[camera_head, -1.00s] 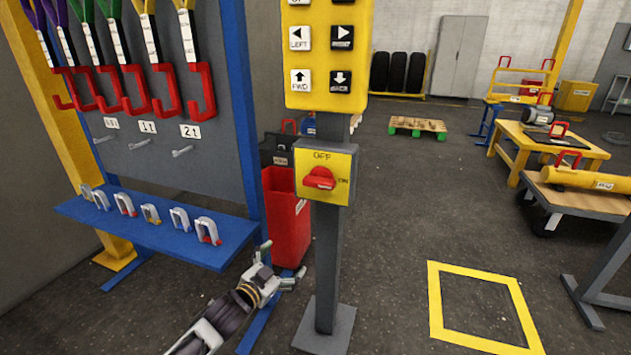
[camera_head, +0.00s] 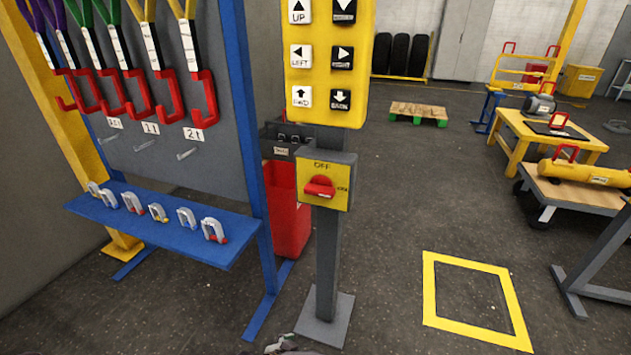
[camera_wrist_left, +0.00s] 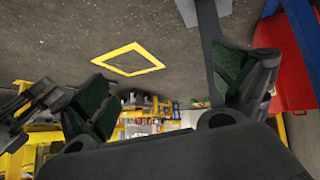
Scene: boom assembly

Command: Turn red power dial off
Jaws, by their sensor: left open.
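The red power dial (camera_head: 319,187) sits on a yellow plate (camera_head: 334,200) on the front of a grey box, fixed to a grey post (camera_head: 328,255). Its handle lies roughly level, toward the ON label at right; OFF is printed above it. My left gripper shows only as a sliver (camera_head: 280,346) at the bottom edge of the head view, well below the dial and apart from it. In the left wrist view, my left gripper (camera_wrist_left: 170,65) is open, its green-padded fingers wide apart with nothing between them. The dial is not visible there. My right gripper is in neither view.
A yellow button panel (camera_head: 325,65) stands above the dial. A blue rack shelf (camera_head: 165,228) with shackles and a red bin (camera_head: 288,205) stand left of and behind the post. Open floor with a yellow square outline (camera_head: 476,332) lies to the right.

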